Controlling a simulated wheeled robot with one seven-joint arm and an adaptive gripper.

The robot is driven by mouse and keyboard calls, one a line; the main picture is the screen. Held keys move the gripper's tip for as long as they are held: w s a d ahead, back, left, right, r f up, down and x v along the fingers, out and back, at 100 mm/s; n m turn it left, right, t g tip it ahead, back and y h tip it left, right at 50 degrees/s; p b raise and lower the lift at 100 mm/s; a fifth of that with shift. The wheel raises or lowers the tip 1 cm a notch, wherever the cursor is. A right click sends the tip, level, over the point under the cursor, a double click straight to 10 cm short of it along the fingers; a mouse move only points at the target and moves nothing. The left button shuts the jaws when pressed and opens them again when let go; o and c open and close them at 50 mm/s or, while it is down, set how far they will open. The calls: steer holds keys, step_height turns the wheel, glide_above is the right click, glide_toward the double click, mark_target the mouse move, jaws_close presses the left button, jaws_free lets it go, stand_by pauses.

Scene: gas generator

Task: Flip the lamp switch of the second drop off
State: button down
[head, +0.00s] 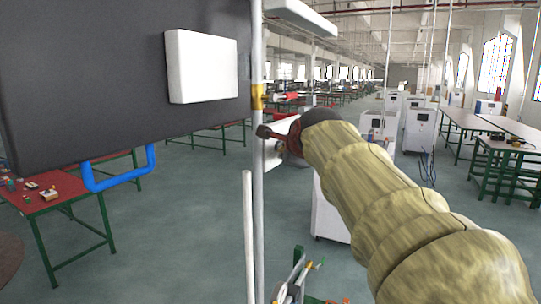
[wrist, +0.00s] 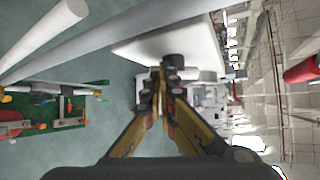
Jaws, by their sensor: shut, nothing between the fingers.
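My gripper (head: 264,132) is at the end of the arm, beside the tall grey pole (head: 258,200) in the head view, its tips overlapping the pole. I cannot tell whether they touch it. In the wrist view my gripper (wrist: 170,76) has its fingers together with nothing between them. A white surface (wrist: 140,46) lies beyond the fingertips, with a small dark round part (wrist: 175,59) right at the tips. The pole (wrist: 110,44) runs diagonally there. A yellow band (head: 257,97) sits on the pole above the gripper. I cannot make out a lamp switch for certain.
A large dark panel (head: 90,70) with a white box (head: 201,66) fills the upper left. A blue bent pipe (head: 121,183) hangs below it. A thinner pole (head: 249,240) stands close by. A red-topped table (head: 50,197) is at left. Open floor shows around lower left.

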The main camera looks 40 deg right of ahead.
steer(key=shift+f+n+t+h+b, duration=0.2)
steer(key=shift+n+t+h+b, duration=0.15)
steer(key=shift+b, duration=1.1)
stand_by(0.6)
steer(key=shift+r, duration=0.1)
steer(key=shift+r+p, duration=0.55)
steer(key=shift+r, duration=0.15)
steer(key=d+r+v, duration=0.1)
steer(key=r+v, duration=0.1)
steer(key=v, duration=1.1)
steer(key=shift+r, duration=0.2)
steer(key=shift+s+a, duration=0.2)
steer(key=shift+s, duration=0.05)
steer(key=shift+d, duration=0.1)
